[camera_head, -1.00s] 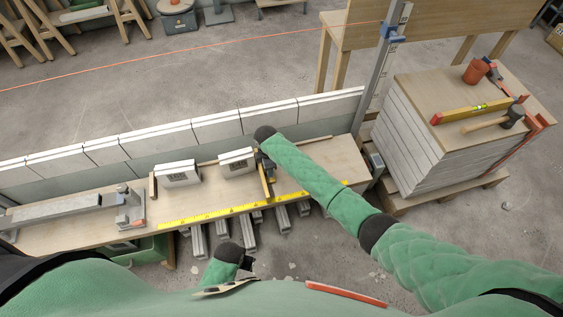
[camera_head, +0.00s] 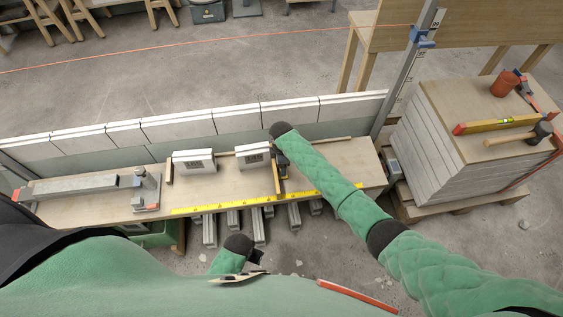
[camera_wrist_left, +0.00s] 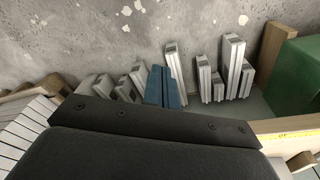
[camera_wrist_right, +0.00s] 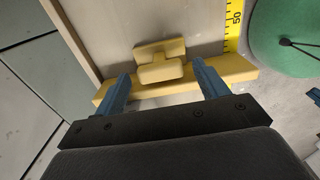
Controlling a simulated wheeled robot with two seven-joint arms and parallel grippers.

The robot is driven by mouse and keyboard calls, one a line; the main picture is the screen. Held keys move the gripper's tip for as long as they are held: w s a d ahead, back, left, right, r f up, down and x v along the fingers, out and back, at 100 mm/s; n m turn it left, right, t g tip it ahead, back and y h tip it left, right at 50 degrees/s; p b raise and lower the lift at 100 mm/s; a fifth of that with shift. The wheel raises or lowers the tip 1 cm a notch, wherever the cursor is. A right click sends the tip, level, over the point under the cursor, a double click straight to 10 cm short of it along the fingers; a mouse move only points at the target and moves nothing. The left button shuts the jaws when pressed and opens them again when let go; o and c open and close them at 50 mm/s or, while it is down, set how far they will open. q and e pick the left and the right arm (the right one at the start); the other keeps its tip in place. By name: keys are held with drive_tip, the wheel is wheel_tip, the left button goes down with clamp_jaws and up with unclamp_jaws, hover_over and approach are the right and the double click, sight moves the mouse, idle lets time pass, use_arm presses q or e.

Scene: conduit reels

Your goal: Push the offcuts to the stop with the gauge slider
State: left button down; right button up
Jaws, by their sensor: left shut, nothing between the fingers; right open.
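Two white block offcuts sit on the bench, the left one (camera_head: 193,161) close to the wooden stop (camera_head: 168,172) and the right one (camera_head: 252,156) farther right, with a gap between them. The gauge slider (camera_head: 277,178) stands across the board just right of the right offcut; I cannot tell whether they touch. In the right wrist view it is a yellow bar with a raised handle (camera_wrist_right: 160,62). My right gripper (camera_wrist_right: 162,88) is open, its fingers on either side of the handle with gaps. My left gripper (camera_wrist_left: 164,88) is shut and empty, low in front of the bench.
A yellow measuring tape (camera_head: 225,206) runs along the bench front. Several grey metal profiles (camera_wrist_left: 233,65) stand below it. A low block wall (camera_head: 235,120) lines the back. A clamp fixture (camera_head: 146,190) sits at the left, and a loaded pallet (camera_head: 440,140) stands right.

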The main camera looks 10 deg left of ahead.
drive_tip(key=shift+r, duration=0.35)
use_arm(q)
drive_tip(key=shift+w+d+r+b, duration=0.1)
drive_tip(key=shift+w+r+b, duration=0.1)
drive_tip(key=shift+r, duration=0.75)
drive_tip(key=shift+w+d+r+b, duration=0.15)
drive_tip(key=shift+r+b, duration=0.1)
drive_tip(key=shift+r, duration=0.75)
drive_tip(key=shift+w+d+r+b, duration=0.1)
drive_tip(key=shift+w+r+b, duration=0.1)
drive_tip(key=shift+r, duration=0.75)
use_arm(e)
drive_tip(key=shift+r, duration=3.45)
use_arm(q)
drive_tip(key=shift+s, duration=0.1)
